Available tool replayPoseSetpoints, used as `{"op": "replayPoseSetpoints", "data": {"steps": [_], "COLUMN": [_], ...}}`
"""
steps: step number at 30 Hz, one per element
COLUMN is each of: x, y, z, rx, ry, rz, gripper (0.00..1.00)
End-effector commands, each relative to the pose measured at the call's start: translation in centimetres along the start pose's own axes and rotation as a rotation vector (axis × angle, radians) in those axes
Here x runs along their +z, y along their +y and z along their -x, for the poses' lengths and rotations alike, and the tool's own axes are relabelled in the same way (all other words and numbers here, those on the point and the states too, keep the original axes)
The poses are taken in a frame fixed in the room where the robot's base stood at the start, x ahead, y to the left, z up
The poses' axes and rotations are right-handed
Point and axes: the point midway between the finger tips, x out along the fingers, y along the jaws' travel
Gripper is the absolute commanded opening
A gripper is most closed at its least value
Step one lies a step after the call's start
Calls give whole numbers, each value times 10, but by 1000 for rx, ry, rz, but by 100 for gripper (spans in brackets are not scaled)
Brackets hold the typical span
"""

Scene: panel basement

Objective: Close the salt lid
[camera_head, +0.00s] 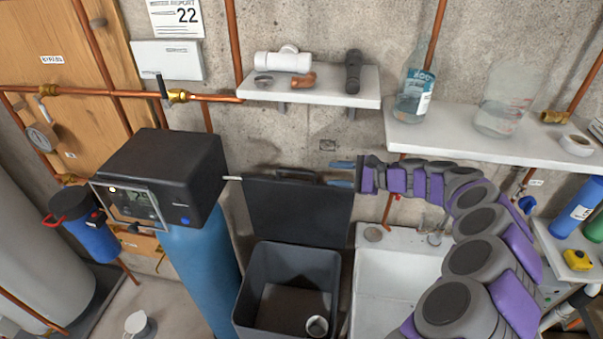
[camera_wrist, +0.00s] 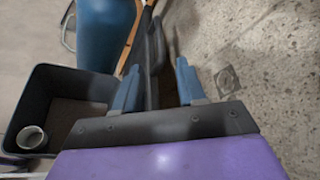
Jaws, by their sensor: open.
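The salt lid (camera_head: 290,212) is a dark flat panel standing upright, open, at the back of the dark grey salt bin (camera_head: 241,290). In the wrist view the lid (camera_wrist: 156,55) shows nearly edge-on, between the two blue fingers. My gripper (camera_head: 342,174) is at the lid's top right corner, reaching in from the right. In the wrist view the fingers of my gripper (camera_wrist: 158,82) are spread apart, one on each side of the lid's edge. I cannot tell whether either finger touches it. The bin is open, with a cup (camera_head: 317,326) inside.
A blue tank with a black control head (camera_head: 165,175) stands left of the bin. A white sink (camera_head: 400,280) is close on the right, under my arm. Wall shelves (camera_head: 310,88) with pipe fittings and bottles hang above. The concrete wall is close behind the lid.

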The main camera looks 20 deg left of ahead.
Motion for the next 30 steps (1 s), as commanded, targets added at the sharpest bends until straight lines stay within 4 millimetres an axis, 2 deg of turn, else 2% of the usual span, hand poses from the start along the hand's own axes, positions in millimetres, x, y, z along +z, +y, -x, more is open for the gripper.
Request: {"op": "replayPoseSetpoints", "data": {"steps": [1,6,15,21,30], "x": [0,-2,-2,-2,-1], "y": [2,2,1,0,0], "z": [-12,-47,-96,-112,-114], "rx": [4,5,1,0,-2], "ry": [-2,0,2,2,0], "rz": [1,-1,0,-1,0], "gripper": [40,40,40,40,40]}}
